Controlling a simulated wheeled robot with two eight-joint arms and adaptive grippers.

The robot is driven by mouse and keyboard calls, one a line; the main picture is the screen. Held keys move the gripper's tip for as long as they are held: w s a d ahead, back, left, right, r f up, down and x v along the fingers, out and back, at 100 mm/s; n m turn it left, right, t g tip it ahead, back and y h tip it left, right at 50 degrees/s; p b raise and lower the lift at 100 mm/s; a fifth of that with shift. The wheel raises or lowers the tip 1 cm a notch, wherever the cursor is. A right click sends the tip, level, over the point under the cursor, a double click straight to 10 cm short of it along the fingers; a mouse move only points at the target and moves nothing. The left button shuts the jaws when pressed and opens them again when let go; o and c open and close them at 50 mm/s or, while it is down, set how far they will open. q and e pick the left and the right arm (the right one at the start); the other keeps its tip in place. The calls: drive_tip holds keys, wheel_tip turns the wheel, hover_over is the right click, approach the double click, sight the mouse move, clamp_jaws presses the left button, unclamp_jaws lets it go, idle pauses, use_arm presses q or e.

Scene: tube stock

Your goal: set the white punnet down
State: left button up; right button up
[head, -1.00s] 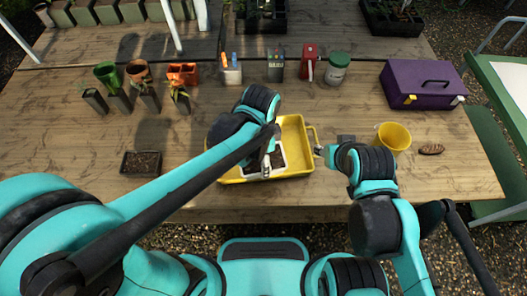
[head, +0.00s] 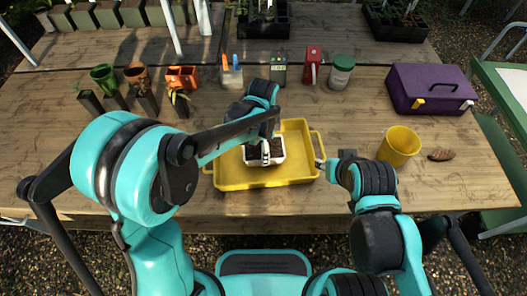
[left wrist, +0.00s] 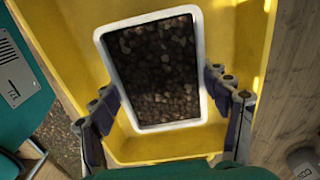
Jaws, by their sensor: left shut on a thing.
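The white punnet (head: 278,158), filled with dark brown soil or pebbles, is inside the outline of the yellow tray (head: 235,178) in the head view. In the left wrist view the punnet (left wrist: 199,60) lies between my left fingers, with the yellow tray (left wrist: 245,45) beneath and around it. My left gripper (head: 265,152) is shut on the punnet's sides. I cannot tell whether the punnet's base touches the tray floor. My right gripper (head: 321,166) is beside the tray's right handle; its fingers are too small to read.
A yellow bucket (head: 399,146) and a brown cone-like object (head: 441,155) stand right of my right arm. A purple toolbox (head: 430,88) is at the back right. The table's left is fairly clear.

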use_arm(q)
drive_tip(key=shift+f, duration=0.65)
drive_tip(key=shift+f, duration=0.1)
drive_tip(key=o, duration=1.4)
drive_tip(key=shift+c, duration=0.2)
